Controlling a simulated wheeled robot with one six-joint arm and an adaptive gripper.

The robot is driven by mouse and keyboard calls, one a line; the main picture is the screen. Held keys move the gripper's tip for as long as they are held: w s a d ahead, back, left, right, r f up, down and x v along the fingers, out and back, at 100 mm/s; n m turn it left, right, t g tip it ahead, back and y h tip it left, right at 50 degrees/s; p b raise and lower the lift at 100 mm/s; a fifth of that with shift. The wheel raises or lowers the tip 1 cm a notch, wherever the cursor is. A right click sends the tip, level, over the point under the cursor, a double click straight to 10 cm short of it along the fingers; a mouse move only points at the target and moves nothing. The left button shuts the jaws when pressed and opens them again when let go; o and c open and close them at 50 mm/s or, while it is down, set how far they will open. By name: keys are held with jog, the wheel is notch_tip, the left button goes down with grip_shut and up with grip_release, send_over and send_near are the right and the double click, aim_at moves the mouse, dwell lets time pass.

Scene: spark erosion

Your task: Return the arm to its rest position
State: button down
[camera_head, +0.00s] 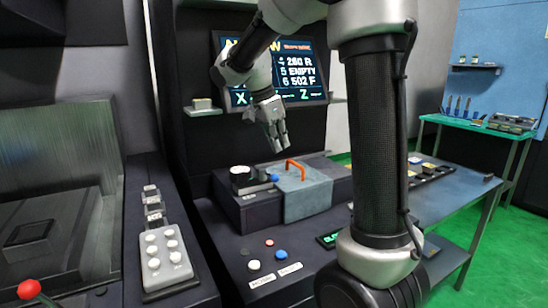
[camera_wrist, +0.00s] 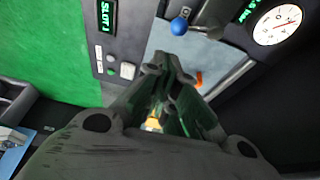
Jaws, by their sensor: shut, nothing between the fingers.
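A lit screen (camera_head: 290,75) is behind my gripper. A button panel (camera_head: 165,255) is at lower left. A blue bench (camera_head: 445,200) and a green table (camera_head: 485,125) stand right. A gauge (camera_wrist: 278,25) and blue knob (camera_wrist: 179,26) show in the wrist view. Green floor is open at far right.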

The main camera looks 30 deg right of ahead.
jog(key=shift+a+r, duration=0.2)
jog(key=shift+r, duration=0.35)
